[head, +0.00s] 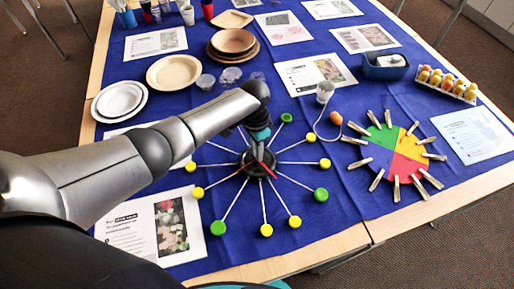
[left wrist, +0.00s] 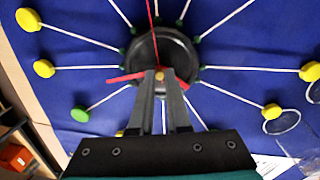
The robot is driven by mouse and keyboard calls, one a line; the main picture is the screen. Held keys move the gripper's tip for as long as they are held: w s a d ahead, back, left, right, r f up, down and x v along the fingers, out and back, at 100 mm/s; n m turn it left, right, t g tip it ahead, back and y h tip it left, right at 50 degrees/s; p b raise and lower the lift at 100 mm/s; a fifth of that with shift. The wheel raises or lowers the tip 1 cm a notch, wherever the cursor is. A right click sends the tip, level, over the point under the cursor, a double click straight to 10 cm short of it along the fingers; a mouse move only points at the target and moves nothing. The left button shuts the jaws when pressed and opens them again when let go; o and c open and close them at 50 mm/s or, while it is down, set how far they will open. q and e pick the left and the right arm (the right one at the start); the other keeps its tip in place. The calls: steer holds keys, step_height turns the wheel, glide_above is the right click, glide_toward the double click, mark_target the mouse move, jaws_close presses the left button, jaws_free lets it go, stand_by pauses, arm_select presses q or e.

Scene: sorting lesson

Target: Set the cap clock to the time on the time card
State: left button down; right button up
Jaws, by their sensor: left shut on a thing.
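The cap clock has a black round hub (head: 258,162) with white spokes ending in yellow and green caps, lying on the blue cloth. In the left wrist view its hub (left wrist: 135,50) carries a long red hand (left wrist: 152,22) pointing up and a short, thick red hand (left wrist: 124,78) pointing left. My left gripper (left wrist: 160,75) is over the hub, its fingertips closed around a small tan knob where the hands meet. In the head view my left arm hides part of the clock. Several printed sheets lie about; I cannot tell which is the time card. My right gripper is not in view.
A coloured disc (head: 408,158) with clothespins around it lies right of the clock. Plates (head: 173,72) are at back left. A printed sheet (head: 150,230) lies at front left.

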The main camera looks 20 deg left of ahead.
arm_select(q)
steer(key=m, duration=0.4)
steer(key=shift+m, duration=0.4)
steer(key=m, duration=0.5)
steer(key=shift+d+y+p, duration=0.1)
steer(key=shift+y+p, duration=0.2)
steer(key=m, duration=0.5)
steer(key=shift+m, duration=0.4)
steer(key=m, duration=0.4)
steer(key=shift+d+y, duration=0.1)
steer(key=shift+y, duration=0.2)
steer(key=c, duration=0.9)
jaws_free()
steer(key=shift+r, duration=0.1)
